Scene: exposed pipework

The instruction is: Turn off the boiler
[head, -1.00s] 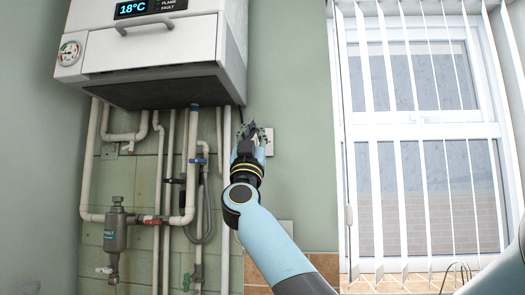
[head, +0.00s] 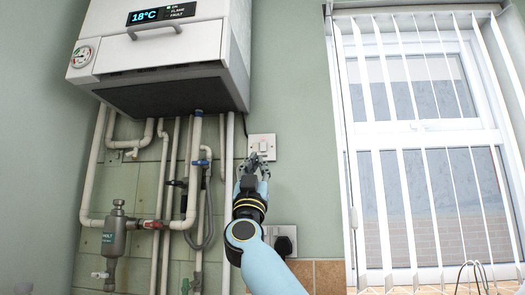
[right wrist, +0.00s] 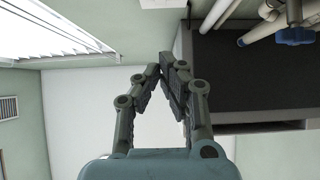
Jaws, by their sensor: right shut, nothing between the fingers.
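The white boiler (head: 170,50) hangs on the green wall at the upper left of the head view. A white wall switch (head: 262,144) is to the right of the pipes, below the boiler's right edge. Its rocker position is too small to tell. My right gripper (head: 253,165) is shut and empty, with its fingertips just below and in front of the switch, overlapping its lower edge. Contact cannot be told. The right wrist view shows its fingers (right wrist: 168,66) converging. My left gripper is out of view.
Several pipes (head: 92,165) run below the boiler, with a grey filter canister (head: 117,236) at lower left. A socket with a black plug (head: 284,240) is below the switch, beside my right arm. A window with vertical blinds (head: 430,150) fills the right side.

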